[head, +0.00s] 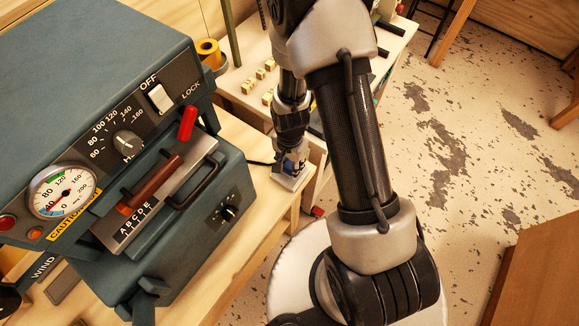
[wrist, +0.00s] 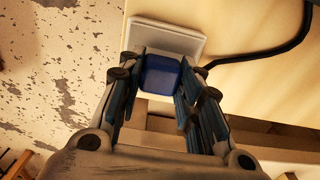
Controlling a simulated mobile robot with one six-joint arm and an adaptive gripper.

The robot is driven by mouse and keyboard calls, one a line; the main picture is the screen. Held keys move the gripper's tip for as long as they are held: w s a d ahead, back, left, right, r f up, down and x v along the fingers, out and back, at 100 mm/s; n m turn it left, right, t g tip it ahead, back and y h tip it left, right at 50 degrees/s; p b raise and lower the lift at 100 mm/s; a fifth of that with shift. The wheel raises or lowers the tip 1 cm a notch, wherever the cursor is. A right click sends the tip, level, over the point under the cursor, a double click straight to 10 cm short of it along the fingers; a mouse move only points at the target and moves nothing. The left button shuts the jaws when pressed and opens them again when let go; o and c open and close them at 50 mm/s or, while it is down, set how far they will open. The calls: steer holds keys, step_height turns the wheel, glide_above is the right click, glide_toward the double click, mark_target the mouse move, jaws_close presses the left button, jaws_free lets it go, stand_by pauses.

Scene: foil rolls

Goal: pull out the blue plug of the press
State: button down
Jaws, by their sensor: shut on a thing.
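The blue plug (wrist: 161,74) sits between the two fingers of my gripper (wrist: 160,80) in the wrist view, and the fingers are shut on it. The plug is at the pale socket plate (wrist: 165,37) at the table's edge; I cannot tell how deep it sits. In the head view my gripper (head: 291,160) points down over the socket plate (head: 290,180), and only a little blue of the plug shows between the fingers. The press (head: 110,70) is a blue-grey machine at the left, with a gauge, a dial, an OFF switch and a red-tipped lever.
A black cord (wrist: 265,55) runs right from beside the plug across the wooden table (head: 255,215). Yellow blocks (head: 262,74) and a yellow roll (head: 209,50) stand behind. The speckled floor (head: 470,130) to the right is mostly open.

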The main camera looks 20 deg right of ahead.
mark_target(290, 165)
steer(key=shift+r+p, duration=2)
steer(key=shift+r, duration=0.85)
